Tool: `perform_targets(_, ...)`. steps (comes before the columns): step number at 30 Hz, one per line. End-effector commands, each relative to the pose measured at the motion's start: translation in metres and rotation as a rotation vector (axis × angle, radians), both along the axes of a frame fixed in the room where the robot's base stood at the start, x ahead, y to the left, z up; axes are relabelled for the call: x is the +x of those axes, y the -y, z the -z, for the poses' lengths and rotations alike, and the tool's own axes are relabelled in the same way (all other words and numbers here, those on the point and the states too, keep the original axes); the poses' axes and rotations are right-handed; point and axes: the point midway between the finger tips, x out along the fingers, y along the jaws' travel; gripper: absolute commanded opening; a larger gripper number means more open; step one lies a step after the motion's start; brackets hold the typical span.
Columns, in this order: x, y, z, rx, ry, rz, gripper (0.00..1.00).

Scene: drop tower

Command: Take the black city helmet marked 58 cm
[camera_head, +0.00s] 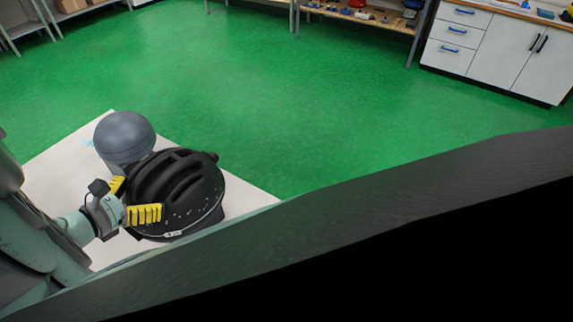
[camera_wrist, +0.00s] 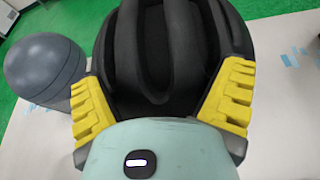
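A black helmet (camera_head: 180,190) with long ridges and vents is over the pale table at the left of the head view. A small light label shows low on its side, too small to read. In the wrist view the helmet (camera_wrist: 165,45) fills the top middle. My gripper (camera_head: 131,200) is at the helmet's near left edge. Its yellow fingers are spread wide, one at each side of the helmet's near end in the wrist view (camera_wrist: 160,100). Whether the fingers touch the shell cannot be told. The helmet's underside is hidden.
A grey rounded form (camera_head: 124,135) stands behind the helmet, close to its left side. The pale tabletop (camera_head: 55,175) has free room at left. Green floor (camera_head: 300,110) is open beyond. A shelf bench (camera_head: 350,14) and white cabinets (camera_head: 490,50) stand at the back.

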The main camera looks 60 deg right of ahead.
Motion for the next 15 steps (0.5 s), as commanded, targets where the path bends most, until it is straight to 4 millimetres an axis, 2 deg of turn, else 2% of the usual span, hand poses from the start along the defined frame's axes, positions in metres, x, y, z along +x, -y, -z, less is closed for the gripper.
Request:
perform_targets(2,0.0001,0.0003,-0.0001,0.0,0.001,0.0,0.79)
perform_targets(15,0.0002,-0.0004,-0.0003,-0.001,0.0,-0.002,0.34)
